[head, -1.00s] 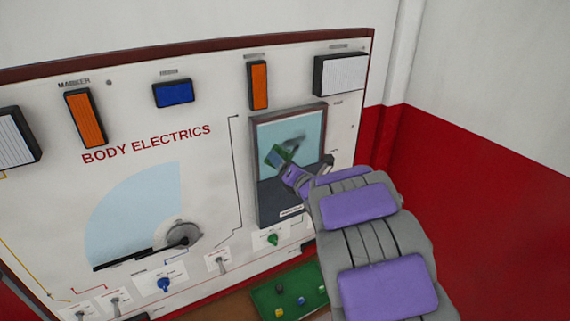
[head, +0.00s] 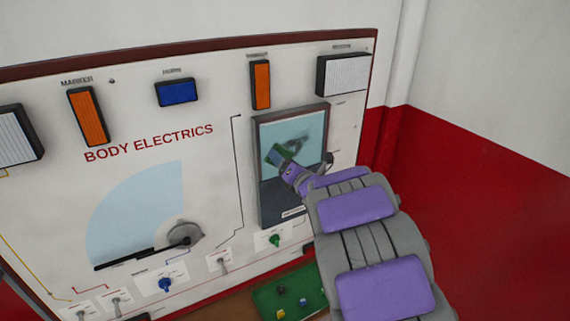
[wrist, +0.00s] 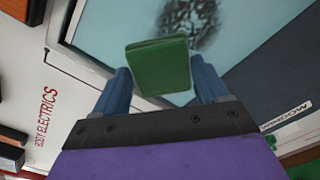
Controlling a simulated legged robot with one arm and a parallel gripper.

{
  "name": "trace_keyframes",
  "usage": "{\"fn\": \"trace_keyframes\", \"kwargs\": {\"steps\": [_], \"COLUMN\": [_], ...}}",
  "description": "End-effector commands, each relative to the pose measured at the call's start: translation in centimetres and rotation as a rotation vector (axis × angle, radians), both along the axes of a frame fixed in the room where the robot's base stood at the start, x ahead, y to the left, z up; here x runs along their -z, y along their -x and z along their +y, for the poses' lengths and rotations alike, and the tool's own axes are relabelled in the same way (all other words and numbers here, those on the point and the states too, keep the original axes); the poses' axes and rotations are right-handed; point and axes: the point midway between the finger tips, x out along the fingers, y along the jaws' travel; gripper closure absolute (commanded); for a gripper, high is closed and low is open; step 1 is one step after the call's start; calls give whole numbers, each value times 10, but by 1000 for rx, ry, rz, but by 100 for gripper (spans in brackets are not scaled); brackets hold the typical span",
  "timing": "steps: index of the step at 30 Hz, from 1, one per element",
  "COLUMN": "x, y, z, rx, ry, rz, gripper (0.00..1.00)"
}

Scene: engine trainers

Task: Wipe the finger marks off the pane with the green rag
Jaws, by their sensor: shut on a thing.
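The pane (head: 309,128) is a pale blue window in a dark frame at the right of the trainer board. Dark grey finger marks (head: 296,138) smudge its middle; in the wrist view the marks (wrist: 190,22) lie just beyond the rag. The green rag (wrist: 158,68) is a folded block between the two blue fingers of my gripper (wrist: 162,82). In the head view my gripper (head: 281,160) is at the pane's lower left, shut on the rag. I cannot tell whether the rag touches the glass.
The white board (head: 140,110) carries lamps, a wiper dial (head: 184,235) and several switches. A green tray (head: 268,294) with small coloured pieces lies below the pane. A red and white wall (head: 480,190) stands to the right.

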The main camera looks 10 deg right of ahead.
Motion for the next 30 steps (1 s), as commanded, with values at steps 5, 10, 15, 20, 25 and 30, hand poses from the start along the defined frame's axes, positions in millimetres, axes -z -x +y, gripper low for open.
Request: {"fn": "trace_keyframes", "kwargs": {"steps": [5,10,15,20,25,30], "x": [0,-1,-1,-1,0,0], "y": [-3,-5,-8,-12,-16,-17], "z": [1,2,-9,-21,-33,-37], "rx": [-1,0,3,3,2,1], "ry": [1,1,1,0,1,1], "rz": [-1,-2,-2,-2,-1,0], "gripper": [51,51,51,51,51,51]}}
